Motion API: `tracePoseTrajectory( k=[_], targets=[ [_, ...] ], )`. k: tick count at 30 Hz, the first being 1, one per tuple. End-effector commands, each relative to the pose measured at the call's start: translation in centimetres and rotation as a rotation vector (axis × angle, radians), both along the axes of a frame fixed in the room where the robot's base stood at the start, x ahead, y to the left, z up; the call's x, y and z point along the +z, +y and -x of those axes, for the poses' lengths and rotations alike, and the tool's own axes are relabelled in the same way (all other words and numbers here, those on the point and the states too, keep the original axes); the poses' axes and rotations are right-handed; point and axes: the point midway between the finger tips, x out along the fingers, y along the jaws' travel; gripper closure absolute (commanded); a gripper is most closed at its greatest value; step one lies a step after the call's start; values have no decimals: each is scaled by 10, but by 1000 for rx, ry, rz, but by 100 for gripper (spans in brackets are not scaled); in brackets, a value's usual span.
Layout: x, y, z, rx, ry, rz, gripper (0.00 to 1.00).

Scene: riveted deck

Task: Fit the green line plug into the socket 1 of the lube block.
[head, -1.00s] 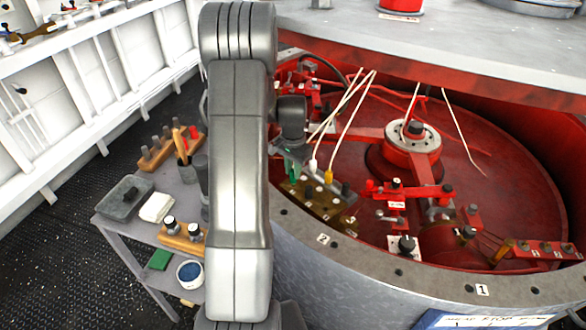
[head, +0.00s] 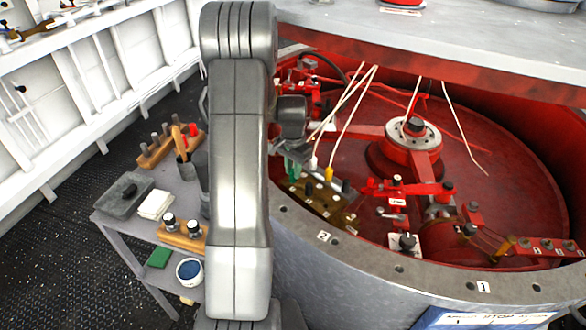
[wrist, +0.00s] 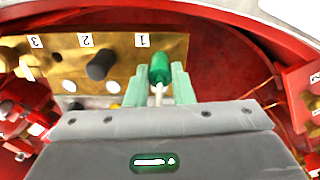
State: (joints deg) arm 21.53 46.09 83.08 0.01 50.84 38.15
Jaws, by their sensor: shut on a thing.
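The green line plug (wrist: 160,70) is between the green fingers of my gripper (wrist: 159,78), which is shut on it. In the wrist view the plug is over the brass lube block (wrist: 120,62), just by the label 1. Its tip and the socket 1 hole are hidden, so I cannot tell how far it is in. A black cap (wrist: 99,65) sits by label 2. In the head view my gripper (head: 292,168) is at the left end of the lube block (head: 325,198), partly hidden by my arm.
White and yellow line plugs (head: 329,174) with pale cables stand close behind the block. Red clamps (head: 405,188) and a central hub (head: 414,132) lie to the right inside the red drum. A grey side table (head: 130,225) with tools is at left.

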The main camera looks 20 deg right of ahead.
Motion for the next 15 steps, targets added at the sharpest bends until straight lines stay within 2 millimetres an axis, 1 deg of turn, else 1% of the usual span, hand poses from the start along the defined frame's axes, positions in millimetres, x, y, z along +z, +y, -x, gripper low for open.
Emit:
tracePoseTrajectory(
  k=[11, 12, 14, 15],
  targets=[
    [-6, 0, 0, 0, 0, 0, 100],
    [-5, 0, 0, 0, 0, 0, 73],
    [-5, 0, 0, 0, 0, 0, 61],
    [-4, 0, 0, 0, 0, 0, 53]
  ],
)
